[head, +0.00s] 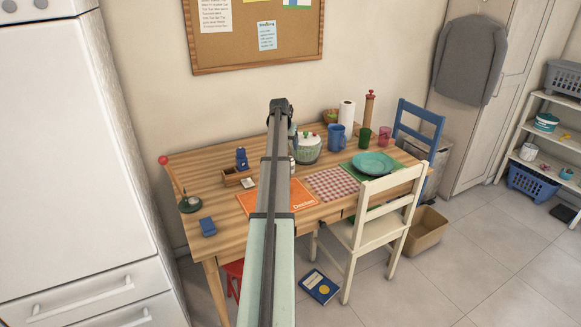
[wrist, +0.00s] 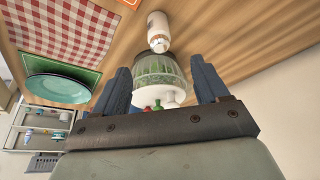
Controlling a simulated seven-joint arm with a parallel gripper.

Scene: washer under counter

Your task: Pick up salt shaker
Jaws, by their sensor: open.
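A small white cylinder with a metal-like cap, which looks like the salt shaker (wrist: 158,24), stands on the wooden table at the top of the wrist view. It is beyond my fingertips, roughly in line with the gap between them. In the head view my arm hides most of that spot. My gripper (wrist: 162,85) is open, its two blue fingers wide apart with nothing held. A clear ribbed container with green inside (wrist: 155,72) shows between the fingers, close to the shaker. In the head view my gripper (head: 281,106) is above the table's rear part.
The wooden table (head: 225,208) also bears a teal plate (head: 373,161), a blue mug (head: 336,136), a paper roll (head: 347,113), a tall wooden mill (head: 368,107) and a blue object (head: 241,155). The container (head: 308,150) stands right of my arm. A cream chair (head: 385,210) stands in front.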

